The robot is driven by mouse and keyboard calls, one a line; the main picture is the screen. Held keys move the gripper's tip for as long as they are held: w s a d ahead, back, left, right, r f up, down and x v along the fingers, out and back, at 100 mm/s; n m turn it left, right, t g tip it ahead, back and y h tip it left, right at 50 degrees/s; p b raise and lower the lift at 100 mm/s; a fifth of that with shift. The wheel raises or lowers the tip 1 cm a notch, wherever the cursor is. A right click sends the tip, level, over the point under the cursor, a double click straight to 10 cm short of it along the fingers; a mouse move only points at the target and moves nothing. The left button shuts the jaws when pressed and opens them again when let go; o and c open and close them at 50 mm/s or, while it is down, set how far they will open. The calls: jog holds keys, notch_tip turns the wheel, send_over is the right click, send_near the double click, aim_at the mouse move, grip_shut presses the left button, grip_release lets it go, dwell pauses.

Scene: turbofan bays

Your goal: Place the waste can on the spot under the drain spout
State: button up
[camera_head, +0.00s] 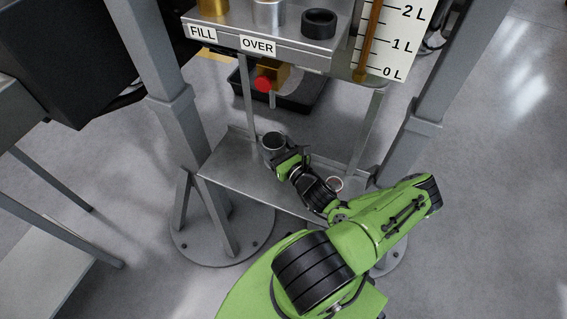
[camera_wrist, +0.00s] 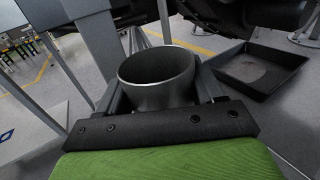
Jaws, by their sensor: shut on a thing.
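The waste can (camera_head: 273,142) is a small grey metal cup, open at the top and upright. The drain spout (camera_head: 272,97) is a thin pipe hanging below a brass valve with a red knob (camera_head: 263,84), behind and above the can. A pale ring with a reddish rim (camera_head: 335,184) lies on the shelf to the right, partly beside my arm.
A black drip tray (camera_head: 300,94) lies on the floor behind the shelf. Above is a bench labelled FILL and OVER (camera_head: 258,45), with a litre gauge (camera_head: 395,40) at its right. Grey posts (camera_head: 178,125) stand on both sides. Shelf room is free left of the can.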

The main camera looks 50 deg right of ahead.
aim_at(275, 157)
notch_tip(275, 157, down, 6)
jog(key=shift+d+f+b, duration=0.1)
jog(key=shift+f+b, duration=0.1)
jog(key=shift+b, duration=0.95)
jog(key=shift+r, duration=0.15)
jog(key=o, duration=0.7)
jog(key=shift+f, duration=0.2)
jog(key=o, duration=0.4)
jog(key=shift+r, duration=0.1)
